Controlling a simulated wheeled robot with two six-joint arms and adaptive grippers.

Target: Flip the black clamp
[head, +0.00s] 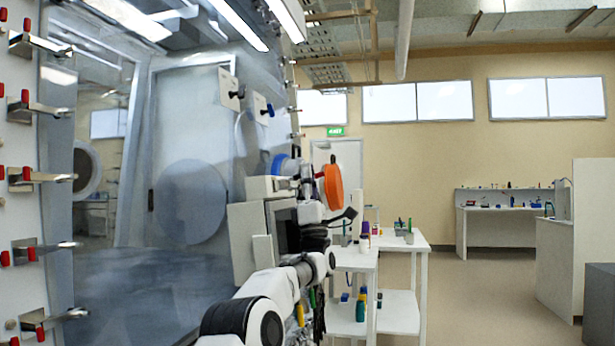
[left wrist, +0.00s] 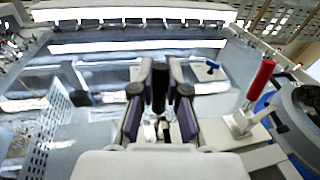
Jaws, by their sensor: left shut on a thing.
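My left gripper (head: 308,188) is up against the glovebox front in the head view, and my own wrist partly hides it there. In the left wrist view its two fingers (left wrist: 160,88) are closed in with a narrow gap. A dark upright piece, which looks like the handle of the black clamp (left wrist: 159,92), stands between them. Bits of metal show below it; the fingers hide most of the clamp, so its tilt cannot be told. My right gripper is in neither view.
A red-handled clamp (left wrist: 262,82) stands further right. Red-tipped clamps (head: 38,110) line the left edge. An orange disc (head: 333,187) is close beside the gripper. A white bench (head: 400,243) stands right; floor beyond is clear.

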